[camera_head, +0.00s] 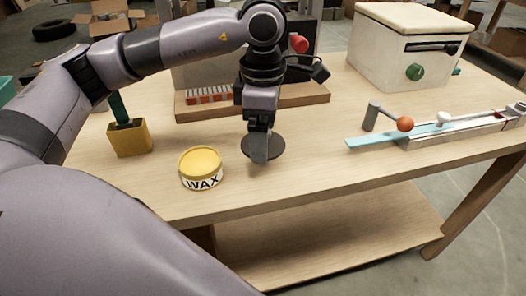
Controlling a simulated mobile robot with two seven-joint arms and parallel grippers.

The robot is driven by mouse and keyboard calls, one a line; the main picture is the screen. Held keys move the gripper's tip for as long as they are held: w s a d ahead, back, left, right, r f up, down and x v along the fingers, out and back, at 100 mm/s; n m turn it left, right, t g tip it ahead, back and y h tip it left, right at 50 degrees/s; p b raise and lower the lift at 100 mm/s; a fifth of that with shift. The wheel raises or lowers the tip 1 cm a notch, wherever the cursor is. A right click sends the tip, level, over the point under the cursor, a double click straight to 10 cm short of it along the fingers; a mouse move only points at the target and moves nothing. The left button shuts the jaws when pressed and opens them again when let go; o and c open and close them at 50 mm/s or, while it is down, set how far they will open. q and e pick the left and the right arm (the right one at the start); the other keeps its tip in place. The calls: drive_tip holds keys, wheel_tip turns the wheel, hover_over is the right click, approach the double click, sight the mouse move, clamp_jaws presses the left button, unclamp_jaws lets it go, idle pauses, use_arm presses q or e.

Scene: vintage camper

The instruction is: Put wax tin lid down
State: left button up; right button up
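The wax tin (201,169) is round, with a yellow top and a white band reading "WAX". It stands upright on the wooden table (320,170). A dark round disc, which looks like the tin's lid (276,146), is to the right of the tin, apart from it. My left gripper (260,152) points down, with its fingertips over the left part of the lid. The fingers overlap in this view, so I cannot tell whether they hold the lid, or whether it touches the table. My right gripper is out of view.
A yellow holder (130,139) with a green-handled tool stands left of the tin. A wooden-based device (205,102) stands behind my gripper. A white box with a green knob (403,47) and a long blue-strip jig (440,130) are to the right. The front middle is clear.

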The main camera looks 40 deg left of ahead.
use_arm(q)
drive_tip(key=shift+f, duration=2.4)
drive_tip(key=shift+f, duration=0.15)
drive_tip(key=o, duration=0.8)
drive_tip(key=shift+r, duration=0.55)
wheel_tip(320, 180, up, 11)
drive_tip(key=shift+r, duration=0.15)
